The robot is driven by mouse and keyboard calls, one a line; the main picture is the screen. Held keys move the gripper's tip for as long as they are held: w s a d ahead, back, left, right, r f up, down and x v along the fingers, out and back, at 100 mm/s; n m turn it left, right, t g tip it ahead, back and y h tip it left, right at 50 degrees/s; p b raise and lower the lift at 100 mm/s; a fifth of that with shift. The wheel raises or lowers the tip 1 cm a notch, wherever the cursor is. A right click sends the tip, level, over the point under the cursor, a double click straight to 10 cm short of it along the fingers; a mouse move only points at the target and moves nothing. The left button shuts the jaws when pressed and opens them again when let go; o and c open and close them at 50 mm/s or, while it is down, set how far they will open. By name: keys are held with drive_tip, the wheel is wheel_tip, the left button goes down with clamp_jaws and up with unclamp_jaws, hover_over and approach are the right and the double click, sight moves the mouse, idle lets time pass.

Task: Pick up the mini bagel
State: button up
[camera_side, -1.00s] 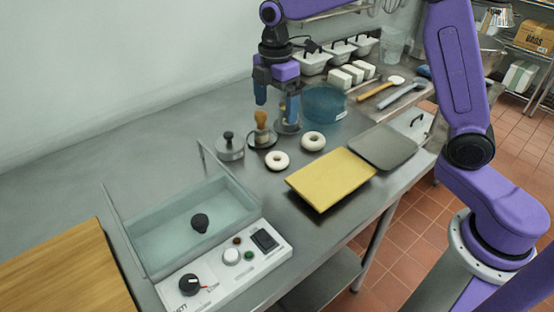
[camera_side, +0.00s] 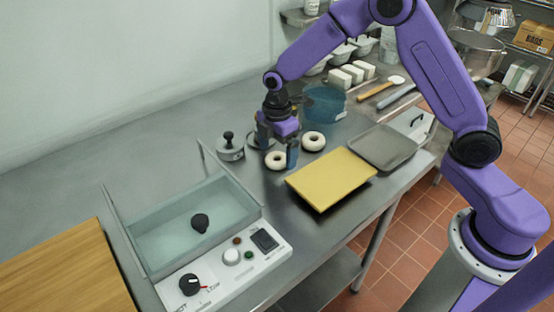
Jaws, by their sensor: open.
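Two pale ring-shaped bagels lie on the steel counter in the side view. The nearer mini bagel (camera_side: 276,160) lies at the left, and the other bagel (camera_side: 313,141) lies to its right and a little farther back. My gripper (camera_side: 277,152) is open, pointing down, low over the nearer bagel. One blue finger shows just right of that bagel and the other behind its left side. I cannot tell whether the fingers touch it. The gripper hides part of the counter behind the bagel.
A yellow board (camera_side: 331,180) lies right of the bagels, with a grey tray (camera_side: 384,147) beyond it. A grey lidded weight (camera_side: 230,147) stands left of my gripper. A blue round container (camera_side: 324,103) stands behind.

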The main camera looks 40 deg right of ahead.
drive_tip(key=shift+f, duration=0.75)
drive_tip(key=c, duration=1.1)
drive_tip(key=shift+r, duration=0.1)
